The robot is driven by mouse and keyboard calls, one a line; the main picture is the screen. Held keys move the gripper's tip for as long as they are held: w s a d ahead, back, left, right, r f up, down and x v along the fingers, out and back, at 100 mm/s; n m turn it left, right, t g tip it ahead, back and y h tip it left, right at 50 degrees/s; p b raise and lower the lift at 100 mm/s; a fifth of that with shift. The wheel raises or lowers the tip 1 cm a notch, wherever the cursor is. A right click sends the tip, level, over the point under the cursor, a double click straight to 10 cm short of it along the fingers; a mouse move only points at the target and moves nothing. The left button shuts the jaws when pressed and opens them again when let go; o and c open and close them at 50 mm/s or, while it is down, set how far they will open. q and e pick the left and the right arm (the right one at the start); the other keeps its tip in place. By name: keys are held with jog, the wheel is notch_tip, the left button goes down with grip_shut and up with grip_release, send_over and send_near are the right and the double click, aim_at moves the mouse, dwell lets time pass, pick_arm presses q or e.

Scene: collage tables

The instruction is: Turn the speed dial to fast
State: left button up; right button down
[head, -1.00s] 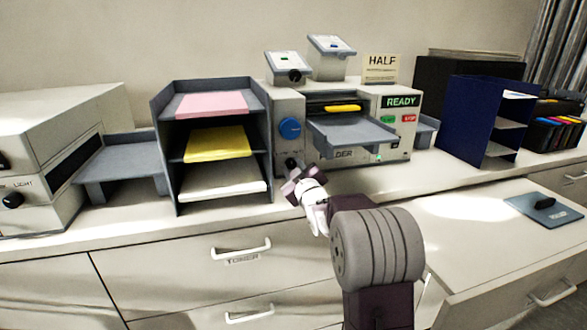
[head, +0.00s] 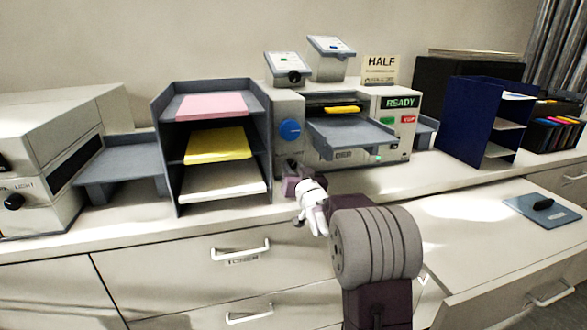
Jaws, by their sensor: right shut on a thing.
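The folding machine (head: 385,140) stands on the counter at centre, with a READY display on its right. A large blue knob (head: 290,130) is on its left front panel. The small dark speed dial (head: 291,164) is low on that same panel, below the blue knob, and its lower part is hidden by my gripper. My right gripper (head: 292,182) reaches up from below and is shut on this dial. Its fingertips are small and partly hidden, and the dial's setting and markings are not readable. My left gripper is not in view.
A grey paper rack (head: 212,106) with pink, yellow and white paper stands close to the left of the gripper. The machine's grey tray (head: 350,133) juts out to the right. A HALF sign (head: 380,68) stands on top.

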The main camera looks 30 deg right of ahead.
jog(key=shift+m, duration=0.8)
jog(key=c, duration=1.1)
grip_release()
jog(key=shift+s, duration=0.1)
jog(key=v, duration=0.9)
